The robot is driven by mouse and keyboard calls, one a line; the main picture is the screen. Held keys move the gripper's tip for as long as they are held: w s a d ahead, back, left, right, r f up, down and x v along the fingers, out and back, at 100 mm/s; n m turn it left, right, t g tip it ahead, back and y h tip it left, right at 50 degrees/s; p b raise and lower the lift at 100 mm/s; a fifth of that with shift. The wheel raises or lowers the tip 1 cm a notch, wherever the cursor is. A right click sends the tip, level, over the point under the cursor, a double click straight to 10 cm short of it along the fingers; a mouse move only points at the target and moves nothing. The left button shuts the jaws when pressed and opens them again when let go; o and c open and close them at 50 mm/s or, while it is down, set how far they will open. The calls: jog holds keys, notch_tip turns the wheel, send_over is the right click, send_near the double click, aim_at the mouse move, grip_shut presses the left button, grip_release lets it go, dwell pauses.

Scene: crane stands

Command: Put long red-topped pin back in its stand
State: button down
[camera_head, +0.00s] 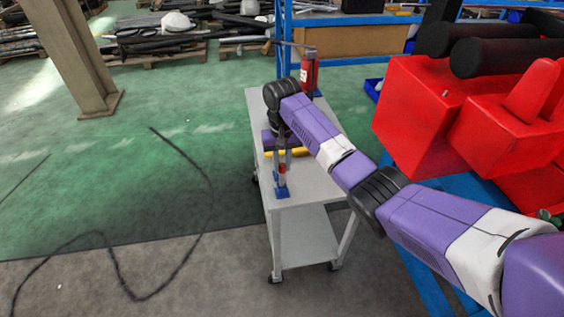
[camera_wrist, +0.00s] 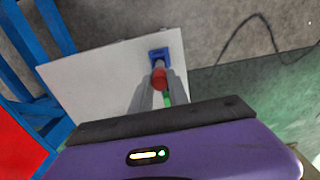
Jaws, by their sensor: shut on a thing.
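My gripper (camera_head: 283,163) points down over the near end of a grey cart. Its two fingers are closed around the red-topped pin (camera_head: 282,170), whose red top also shows between the fingertips in the wrist view (camera_wrist: 160,78). The blue stand (camera_head: 281,192) is on the cart top near its front edge, under the pin; it also shows in the wrist view (camera_wrist: 159,54). The pin looks about upright and in line with the stand. I cannot tell whether its lower end is inside the stand or just above it.
The grey cart top (camera_head: 315,185) is mostly bare. A yellow object (camera_head: 298,152) lies mid-cart, partly behind my gripper. A red cylinder with a white label (camera_head: 309,72) stands at the far end. Large red blocks (camera_head: 415,115) on a blue frame are to the right. Green floor is open left.

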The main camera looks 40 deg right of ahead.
jog(key=shift+f+b, duration=0.75)
jog(key=shift+f, duration=0.95)
jog(key=c, duration=1.2)
grip_release()
jog(key=shift+r, duration=0.2)
notch_tip(320, 180, up, 5)
jog(key=p, duration=0.5)
jog(key=shift+f, duration=0.1)
jog(key=shift+r+b, duration=0.6)
jog(key=shift+r, duration=3.25)
